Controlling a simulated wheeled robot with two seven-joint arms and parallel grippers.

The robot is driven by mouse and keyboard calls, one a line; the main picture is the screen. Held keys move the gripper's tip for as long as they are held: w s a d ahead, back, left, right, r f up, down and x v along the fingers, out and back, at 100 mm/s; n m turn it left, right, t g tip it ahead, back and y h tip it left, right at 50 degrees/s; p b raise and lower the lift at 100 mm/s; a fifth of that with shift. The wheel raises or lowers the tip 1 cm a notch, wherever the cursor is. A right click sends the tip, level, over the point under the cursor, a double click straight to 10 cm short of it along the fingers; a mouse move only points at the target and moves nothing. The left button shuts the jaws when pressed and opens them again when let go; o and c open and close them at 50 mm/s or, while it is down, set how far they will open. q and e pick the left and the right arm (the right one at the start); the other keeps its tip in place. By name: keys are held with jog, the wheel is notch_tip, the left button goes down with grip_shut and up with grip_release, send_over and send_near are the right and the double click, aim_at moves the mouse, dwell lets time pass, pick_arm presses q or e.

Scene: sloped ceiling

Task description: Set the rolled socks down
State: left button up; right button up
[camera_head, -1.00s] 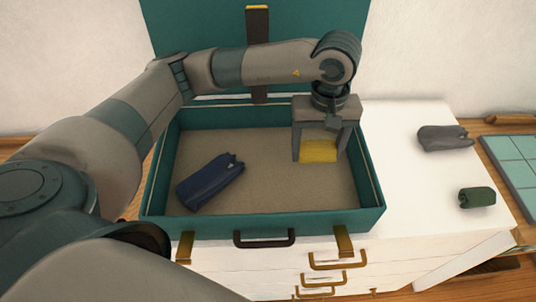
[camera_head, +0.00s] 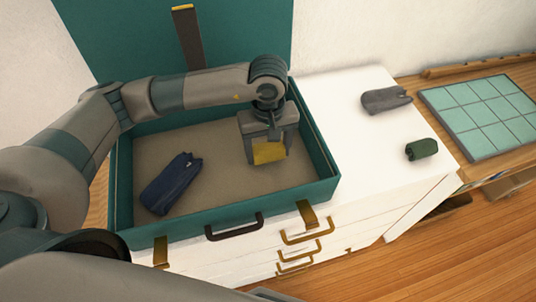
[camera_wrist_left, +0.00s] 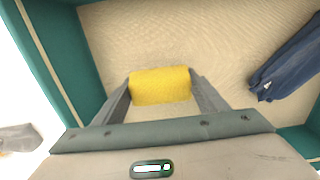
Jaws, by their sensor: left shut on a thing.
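Yellow rolled socks (camera_head: 269,152) are between the fingers of my left gripper (camera_head: 267,155), inside the right part of an open teal suitcase (camera_head: 325,188). The left wrist view shows the yellow roll (camera_wrist_left: 160,85) between both fingers (camera_wrist_left: 162,95), over the beige case floor. My left gripper is shut on it. I cannot tell whether the roll touches the floor. A dark blue rolled item (camera_head: 170,183) lies in the left part of the case; it also shows in the left wrist view (camera_wrist_left: 288,66). My right gripper is not in view.
The suitcase stands on a white drawer unit (camera_head: 338,108), its lid (camera_head: 250,35) raised at the back. A grey roll (camera_head: 385,100) and a green roll (camera_head: 421,149) lie on the white top to the right. Beyond is a tiled board (camera_head: 485,115). The case floor between the rolls is clear.

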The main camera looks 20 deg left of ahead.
aim_at(268, 157)
pick_arm(q)
notch_tip(268, 157, down, 3)
jog(key=shift+r+p, duration=0.2)
jog(key=shift+p, duration=0.35)
jog(key=shift+f, duration=0.1)
jog(key=shift+f+b, duration=0.25)
jog(key=shift+b, duration=0.15)
jog(key=o, duration=1.1)
jog(key=shift+r, duration=0.1)
jog(key=shift+c, duration=0.2)
